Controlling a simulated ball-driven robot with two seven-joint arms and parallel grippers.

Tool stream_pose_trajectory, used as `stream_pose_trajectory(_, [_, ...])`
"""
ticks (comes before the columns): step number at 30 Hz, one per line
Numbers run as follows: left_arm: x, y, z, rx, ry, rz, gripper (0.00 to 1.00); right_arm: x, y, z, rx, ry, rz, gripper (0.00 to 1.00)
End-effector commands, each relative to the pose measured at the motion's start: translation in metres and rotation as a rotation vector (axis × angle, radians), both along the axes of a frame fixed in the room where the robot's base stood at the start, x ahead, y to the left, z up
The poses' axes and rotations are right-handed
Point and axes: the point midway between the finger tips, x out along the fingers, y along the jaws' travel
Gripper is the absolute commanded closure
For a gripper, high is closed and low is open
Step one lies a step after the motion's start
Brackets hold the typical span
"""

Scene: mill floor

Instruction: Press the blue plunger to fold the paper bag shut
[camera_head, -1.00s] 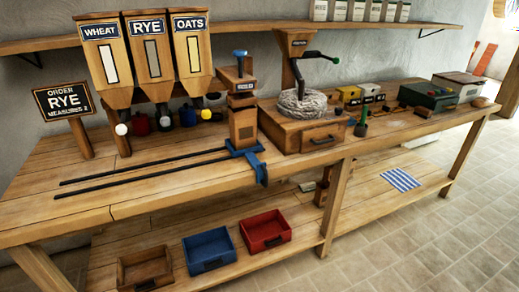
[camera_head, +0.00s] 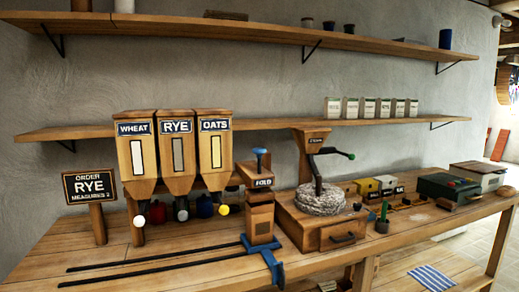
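The blue plunger (camera_head: 260,153) stands raised on top of the wooden block labelled FOLD (camera_head: 255,174), in the middle of the bench. Below that block is a brown, upright box-like body (camera_head: 260,218), which may be the paper bag; I cannot tell whether its top is open or folded. A blue clamp-like carriage (camera_head: 268,260) sits at its foot, at the right end of two dark rails (camera_head: 165,257). Neither of my grippers is in view.
Three hoppers marked WHEAT (camera_head: 135,150), RYE (camera_head: 177,150) and OATS (camera_head: 214,150) stand left of the fold station. An order sign (camera_head: 90,186) reads RYE. A stone mill (camera_head: 320,200) with a crank stands close on the right. The bench front around the rails is clear.

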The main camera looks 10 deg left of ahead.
Motion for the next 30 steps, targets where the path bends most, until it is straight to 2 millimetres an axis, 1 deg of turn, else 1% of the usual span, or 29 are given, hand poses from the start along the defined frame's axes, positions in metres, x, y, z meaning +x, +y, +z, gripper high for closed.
stream_pose_trajectory(1, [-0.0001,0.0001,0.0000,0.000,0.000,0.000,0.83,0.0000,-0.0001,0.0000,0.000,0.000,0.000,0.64])
stream_pose_trajectory(3, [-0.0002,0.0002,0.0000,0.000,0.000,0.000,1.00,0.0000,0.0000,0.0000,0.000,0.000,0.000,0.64])
stream_pose_trajectory(30, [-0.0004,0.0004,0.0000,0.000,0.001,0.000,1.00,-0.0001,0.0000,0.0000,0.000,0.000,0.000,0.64])
